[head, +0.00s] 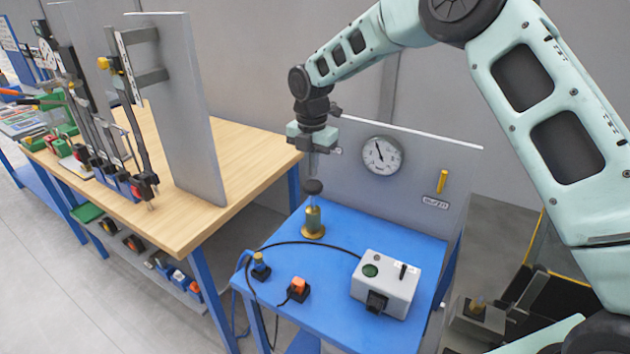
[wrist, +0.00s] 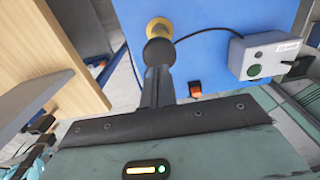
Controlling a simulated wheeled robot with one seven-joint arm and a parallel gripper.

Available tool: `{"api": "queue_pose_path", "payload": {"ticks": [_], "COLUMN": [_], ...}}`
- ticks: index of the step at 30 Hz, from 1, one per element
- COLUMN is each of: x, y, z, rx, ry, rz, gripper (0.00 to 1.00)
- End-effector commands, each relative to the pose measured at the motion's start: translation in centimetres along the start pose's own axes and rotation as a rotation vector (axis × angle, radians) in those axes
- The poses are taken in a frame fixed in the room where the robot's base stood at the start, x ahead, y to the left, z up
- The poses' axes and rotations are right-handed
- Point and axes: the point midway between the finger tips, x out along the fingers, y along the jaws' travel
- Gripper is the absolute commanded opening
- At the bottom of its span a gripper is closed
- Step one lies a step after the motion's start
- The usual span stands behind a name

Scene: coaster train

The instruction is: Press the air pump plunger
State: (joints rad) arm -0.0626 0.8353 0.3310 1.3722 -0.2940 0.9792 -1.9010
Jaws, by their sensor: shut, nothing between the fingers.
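The air pump (head: 313,217) stands upright on the blue table, with a brass base and a round black plunger knob (head: 313,187) on top. My gripper (head: 314,174) points straight down, its fingers shut and empty, right over the knob. The tips are at or just above the knob; I cannot tell if they touch. In the wrist view the shut fingers (wrist: 158,72) reach to the dark knob (wrist: 159,52), with the yellow brass base (wrist: 160,29) beyond it. The fingers partly cover the knob there.
The blue table (head: 345,240) also holds a grey box (head: 386,283) with a cable, an orange switch (head: 298,287) and a small blue-and-yellow part (head: 260,266). A grey panel with a round gauge (head: 382,155) stands behind. A wooden workbench (head: 240,140) with an upright grey board is at left.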

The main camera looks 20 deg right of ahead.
Motion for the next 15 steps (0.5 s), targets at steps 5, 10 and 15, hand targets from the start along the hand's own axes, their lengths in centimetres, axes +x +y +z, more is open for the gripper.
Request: {"api": "queue_pose_path", "payload": {"ticks": [5,10,15], "x": [-3.2,-5.4,-6.3], "y": [0.0,0.0,0.0], "z": [0.2,0.2,0.2], "rx": [0.003,0.002,0.001], "ry": [-0.004,-0.003,-0.002], "rz": [0.004,0.003,0.002], "gripper": [0.00,0.00,0.00]}}
